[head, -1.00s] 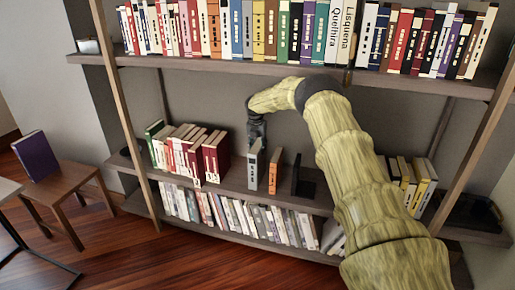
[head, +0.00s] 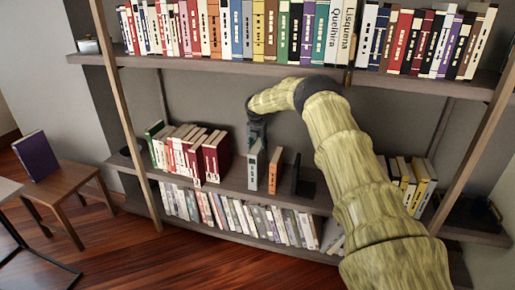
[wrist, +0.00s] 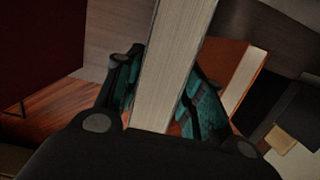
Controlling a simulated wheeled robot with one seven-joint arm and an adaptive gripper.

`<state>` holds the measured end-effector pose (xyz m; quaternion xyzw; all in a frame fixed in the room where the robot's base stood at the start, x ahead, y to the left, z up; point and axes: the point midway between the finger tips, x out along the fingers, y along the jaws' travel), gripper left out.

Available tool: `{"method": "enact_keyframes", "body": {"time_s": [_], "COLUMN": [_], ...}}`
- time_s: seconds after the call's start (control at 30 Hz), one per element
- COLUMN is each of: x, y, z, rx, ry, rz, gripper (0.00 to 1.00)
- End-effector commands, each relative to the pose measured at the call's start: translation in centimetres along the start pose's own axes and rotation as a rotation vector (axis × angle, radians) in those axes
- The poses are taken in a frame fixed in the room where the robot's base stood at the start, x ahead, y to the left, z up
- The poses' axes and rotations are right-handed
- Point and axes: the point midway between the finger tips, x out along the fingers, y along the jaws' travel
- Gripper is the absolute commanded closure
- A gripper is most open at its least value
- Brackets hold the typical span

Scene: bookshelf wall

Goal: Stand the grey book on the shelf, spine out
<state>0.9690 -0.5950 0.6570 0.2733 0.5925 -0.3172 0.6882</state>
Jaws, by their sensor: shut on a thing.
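The grey book (head: 253,170) stands upright on the middle shelf board (head: 232,184), its labelled spine facing out of the shelf. My gripper (head: 257,130) reaches it from above and behind, and its jaws are closed on the book. In the wrist view the pale page block of the grey book (wrist: 172,65) runs between the two teal-padded fingers of my gripper (wrist: 160,100). An orange book (head: 274,171) stands just to its right, with a small gap. The fingertips are mostly hidden in the head view.
Red and white books (head: 190,150) lean to the left on the same board. A black bookend (head: 297,175) stands right of the orange book. Yellow books (head: 420,180) stand farther right. A full row of books fills the board above. A purple book (head: 35,156) sits on a side stool (head: 75,185).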

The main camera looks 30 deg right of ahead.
Motion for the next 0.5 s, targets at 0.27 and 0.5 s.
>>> {"method": "enact_keyframes", "body": {"time_s": [0.27,0.5], "x": [-0.11,0.16], "y": [0.05,-0.05], "z": [0.06,-0.07], "rx": [0.0,0.0], "ry": [-0.001,0.001], "rz": [0.001,-0.001], "gripper": [0.36,0.36]}}
